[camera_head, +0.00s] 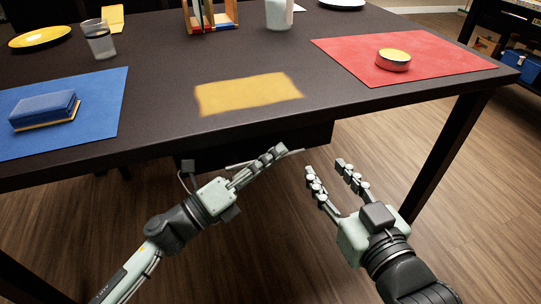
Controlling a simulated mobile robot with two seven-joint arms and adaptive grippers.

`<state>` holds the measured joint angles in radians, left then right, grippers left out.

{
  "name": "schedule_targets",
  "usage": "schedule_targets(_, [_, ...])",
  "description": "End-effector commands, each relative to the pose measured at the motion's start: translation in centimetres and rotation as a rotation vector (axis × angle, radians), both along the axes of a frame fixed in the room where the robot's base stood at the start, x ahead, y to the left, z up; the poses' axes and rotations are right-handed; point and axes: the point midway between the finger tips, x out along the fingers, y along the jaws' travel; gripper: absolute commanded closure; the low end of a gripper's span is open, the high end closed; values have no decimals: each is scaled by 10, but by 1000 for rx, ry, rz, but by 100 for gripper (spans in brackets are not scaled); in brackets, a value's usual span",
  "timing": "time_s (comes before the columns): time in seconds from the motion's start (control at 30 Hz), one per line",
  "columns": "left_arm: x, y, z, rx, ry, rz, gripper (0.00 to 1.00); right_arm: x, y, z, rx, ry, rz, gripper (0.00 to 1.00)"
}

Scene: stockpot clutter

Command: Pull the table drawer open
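The dark table (170,130) has a dark drawer (318,136) under its front edge. The drawer's front is mostly in shadow, and I see no clear gap above it. A thin pale handle bar (294,153) runs along the drawer front. My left gripper (278,153) is at the handle, its fingers overlapping the bar in the picture. Its fingers are seen edge-on, so I cannot tell whether they grip the bar. My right gripper (325,166) is open and empty, to the right of the handle and in front of the table, with its two fingers apart.
A blue mat (108,100) holds a blue block (45,108); a red mat (440,65) holds a round tin (393,59). A yellow cloth (248,93) lies between them. A glass (99,40) stands at the back left. A table leg (447,150) stands right of my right gripper.

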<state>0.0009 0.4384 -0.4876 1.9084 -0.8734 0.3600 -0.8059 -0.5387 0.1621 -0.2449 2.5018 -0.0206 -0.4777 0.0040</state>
Motion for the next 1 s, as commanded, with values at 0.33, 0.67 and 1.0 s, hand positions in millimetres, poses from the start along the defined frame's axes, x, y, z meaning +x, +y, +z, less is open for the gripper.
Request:
schedule_targets(0.33, [0,0,0,-1,0,1,86,0,0,0,0,0,0,60])
schedule_targets(0.67, [0,0,0,0,0,1,100,0,0,0,0,-1,0,60])
schedule_targets(1.0, [0,3,-1,0,0,1,100,0,0,1,2,-8,1,60])
